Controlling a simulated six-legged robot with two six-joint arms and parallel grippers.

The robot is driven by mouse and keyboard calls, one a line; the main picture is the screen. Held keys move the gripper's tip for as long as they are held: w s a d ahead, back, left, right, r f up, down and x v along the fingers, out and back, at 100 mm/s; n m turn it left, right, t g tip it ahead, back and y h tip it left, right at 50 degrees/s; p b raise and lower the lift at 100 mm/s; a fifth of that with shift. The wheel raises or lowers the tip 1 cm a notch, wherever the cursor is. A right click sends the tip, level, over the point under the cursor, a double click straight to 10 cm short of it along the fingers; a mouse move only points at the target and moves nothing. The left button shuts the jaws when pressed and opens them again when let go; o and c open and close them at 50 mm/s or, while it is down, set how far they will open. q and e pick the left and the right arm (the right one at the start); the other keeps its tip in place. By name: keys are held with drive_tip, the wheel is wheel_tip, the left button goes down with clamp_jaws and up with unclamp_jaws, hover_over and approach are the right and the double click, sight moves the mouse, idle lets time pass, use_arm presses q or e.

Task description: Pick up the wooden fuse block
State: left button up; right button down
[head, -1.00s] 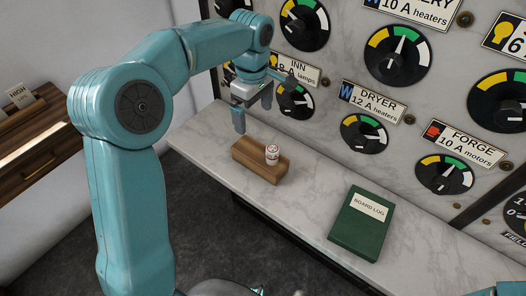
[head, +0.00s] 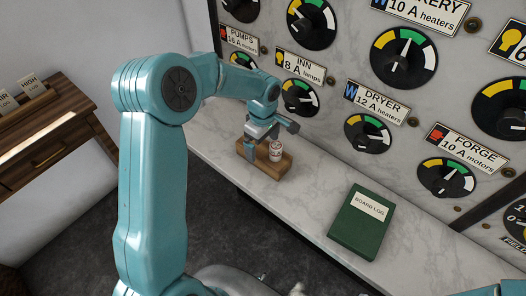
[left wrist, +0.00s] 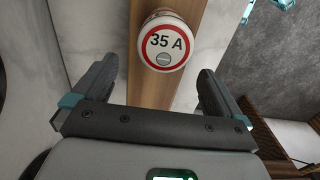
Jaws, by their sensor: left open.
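The wooden fuse block (head: 270,167) lies on the marble shelf below the dials. A white cylindrical fuse (head: 276,150) stands upright on it. In the left wrist view the block (left wrist: 160,85) runs lengthwise between my fingers, and the fuse top (left wrist: 165,42) reads "35 A" inside a red ring. My left gripper (head: 264,146) is over the block's left part, with one finger at the front and one at the back. In the left wrist view the left gripper (left wrist: 155,90) is open, with a finger on each side of the block. My right gripper is not in view.
A green board log book (head: 361,222) lies on the marble shelf (head: 316,185) to the right, with clear shelf between it and the block. The panel of dials (head: 369,133) rises behind. A wooden desk (head: 50,125) stands at the far left.

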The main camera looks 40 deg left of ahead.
sight(263, 152)
use_arm(q)
drive_tip(key=f, duration=0.1)
drive_tip(key=w+f, duration=0.1)
drive_tip(key=shift+d+f, duration=0.1)
drive_tip(key=shift+f, duration=0.2)
drive_tip(key=shift+s+f, duration=0.1)
drive_tip(key=shift+s, duration=0.45)
drive_tip(key=shift+w, duration=0.35)
drive_tip(key=c, duration=1.5)
drive_tip(key=shift+s, duration=0.1)
drive_tip(key=shift+c, duration=0.3)
